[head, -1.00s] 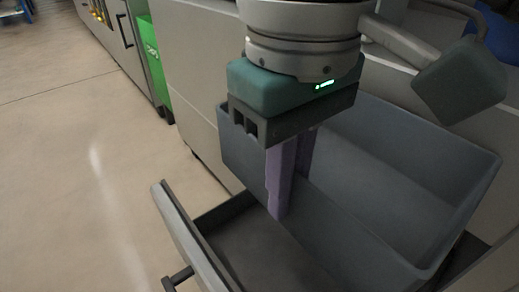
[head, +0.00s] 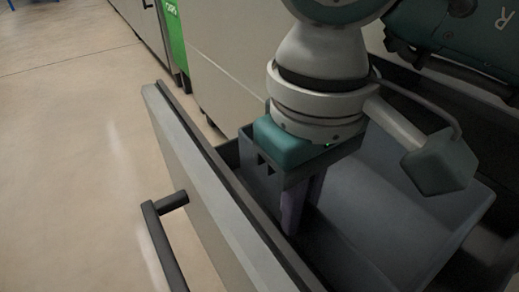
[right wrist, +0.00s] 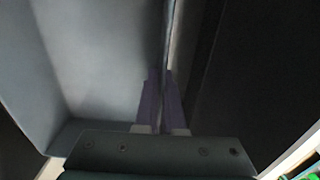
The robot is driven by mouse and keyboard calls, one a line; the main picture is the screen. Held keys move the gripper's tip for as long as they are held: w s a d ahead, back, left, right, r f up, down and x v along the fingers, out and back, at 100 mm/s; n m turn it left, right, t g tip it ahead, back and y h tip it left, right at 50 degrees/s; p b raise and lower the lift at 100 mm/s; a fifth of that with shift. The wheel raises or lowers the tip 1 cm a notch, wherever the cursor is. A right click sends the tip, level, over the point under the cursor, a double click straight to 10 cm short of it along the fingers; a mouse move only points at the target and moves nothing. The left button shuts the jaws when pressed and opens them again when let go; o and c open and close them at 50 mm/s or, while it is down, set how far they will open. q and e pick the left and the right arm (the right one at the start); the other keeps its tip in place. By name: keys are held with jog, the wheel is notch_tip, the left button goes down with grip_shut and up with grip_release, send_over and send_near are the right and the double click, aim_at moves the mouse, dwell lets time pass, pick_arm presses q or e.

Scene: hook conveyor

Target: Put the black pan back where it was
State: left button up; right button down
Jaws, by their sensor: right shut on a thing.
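The black pan (head: 385,205) is a deep, dark grey rectangular bin. It sits low, within or just over the open drawer (head: 200,165), behind the drawer's front panel; whether it rests on the drawer floor I cannot tell. My right gripper (head: 302,205) points down at the pan's left side, with its purple fingers closed on the pan's wall. In the right wrist view, the pan's pale inside (right wrist: 95,60) fills the left, and the rim runs between the fingers (right wrist: 160,100). My arm hides part of the pan. My left gripper is not in view.
The drawer's handle (head: 162,235) sticks out into clear floor (head: 70,150) on the left. A grey cabinet side (head: 230,65) and a green panel (head: 175,35) stand beyond. In the right wrist view, a dark area (right wrist: 245,70) lies right of the pan's wall.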

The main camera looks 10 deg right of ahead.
notch_tip(320, 180, down, 5)
jog(key=b, duration=0.3)
jog(key=shift+r, duration=0.35)
jog(key=c, duration=1.5)
grip_release()
jog(key=o, duration=0.5)
